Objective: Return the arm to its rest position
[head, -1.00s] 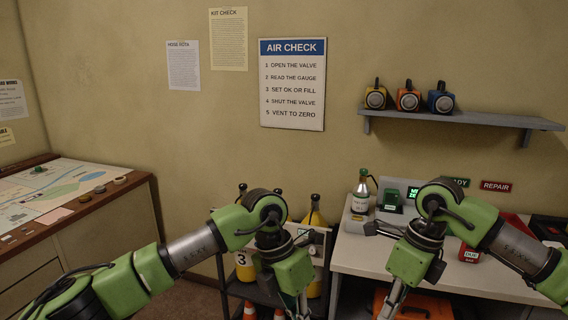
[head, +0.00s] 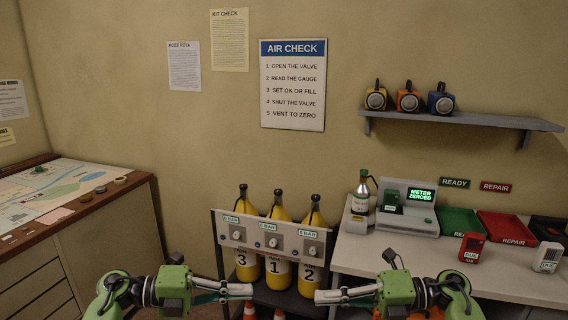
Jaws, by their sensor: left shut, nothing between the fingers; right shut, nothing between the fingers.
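My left arm is folded low at the bottom of the head view. Its gripper (head: 226,290) is shut and empty, pointing right in front of the cylinder rack. My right arm is folded low at the bottom right of centre. Its gripper (head: 340,297) is shut and empty, pointing left towards the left gripper. A clear gap lies between the two grippers. Both are apart from the cylinders, as seen here.
Several yellow cylinders (head: 274,272) stand in a rack with a gauge panel (head: 272,239). The bench (head: 408,250) on the right holds a meter showing METER ZEROED (head: 421,195), a green tray (head: 460,222), a red tray (head: 503,226) and a red device (head: 472,248). A map table (head: 130,180) stands left.

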